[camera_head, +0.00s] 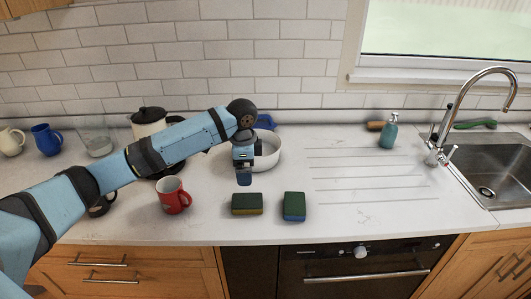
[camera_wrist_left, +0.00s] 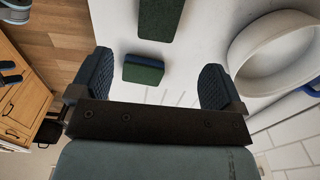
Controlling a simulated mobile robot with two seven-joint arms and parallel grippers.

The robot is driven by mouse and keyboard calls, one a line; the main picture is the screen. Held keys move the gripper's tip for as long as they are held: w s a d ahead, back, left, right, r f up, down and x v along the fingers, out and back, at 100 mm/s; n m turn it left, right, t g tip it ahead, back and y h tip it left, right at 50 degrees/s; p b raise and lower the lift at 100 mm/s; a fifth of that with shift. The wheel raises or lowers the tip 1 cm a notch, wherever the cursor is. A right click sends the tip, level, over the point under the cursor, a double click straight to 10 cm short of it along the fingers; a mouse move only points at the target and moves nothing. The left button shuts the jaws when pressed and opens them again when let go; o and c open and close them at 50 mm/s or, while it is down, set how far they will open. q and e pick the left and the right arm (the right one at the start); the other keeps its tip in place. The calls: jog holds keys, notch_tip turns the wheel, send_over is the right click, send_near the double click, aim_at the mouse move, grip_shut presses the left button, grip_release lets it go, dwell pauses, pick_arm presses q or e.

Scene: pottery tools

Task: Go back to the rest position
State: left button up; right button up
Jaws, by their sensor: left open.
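My left arm reaches in from the left in the head view. Its gripper (camera_head: 244,178) points down over the counter, in front of the white bowl (camera_head: 268,152) and above the sponges. In the left wrist view the two dark fingers of this gripper (camera_wrist_left: 155,84) stand wide apart with nothing held between them. One green sponge (camera_head: 247,204) lies flat below the gripper, and another green and blue sponge (camera_head: 294,206) lies to its right. Both sponges also show in the wrist view, beyond the fingers.
A red mug (camera_head: 173,195) stands left of the sponges, and a dark mug (camera_head: 102,204) is partly hidden by my arm. A black-lidded pot (camera_head: 149,122) stands behind the arm. A soap bottle (camera_head: 389,131), tap (camera_head: 459,113) and sink (camera_head: 490,175) are at right. The ribbed drainboard (camera_head: 365,180) is clear.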

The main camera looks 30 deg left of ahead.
pick_arm(q)
jog(key=shift+t+h, duration=0.3)
jog(key=shift+h, duration=0.1)
jog(key=s+d+f, duration=0.4)
jog(key=d, duration=0.1)
jog(key=s+d+f, duration=0.2)
jog(key=d+f, duration=0.1)
jog(key=shift+d, duration=0.1)
jog(key=s+d+f+n+t+h, duration=0.1)
jog(key=s+d+f+n, duration=0.2)
jog(key=s, duration=0.5)
jog(key=s+d+f+n+t, duration=0.15)
jog(key=s+d, duration=0.25)
jog(key=s, duration=0.5)
jog(key=s+a+n+y, duration=0.2)
jog(key=s+a+n, duration=0.3)
jog(key=s, duration=0.5)
jog(key=w+d+f+t+h+p, duration=0.3)
jog(key=w+d+f+t+p, duration=0.2)
jog(key=w+d+f+t, duration=0.1)
jog(key=shift+d+f+m+t+p, duration=0.4)
jog(key=shift+f+m+t, duration=0.05)
jog(key=shift+f+t, duration=0.5)
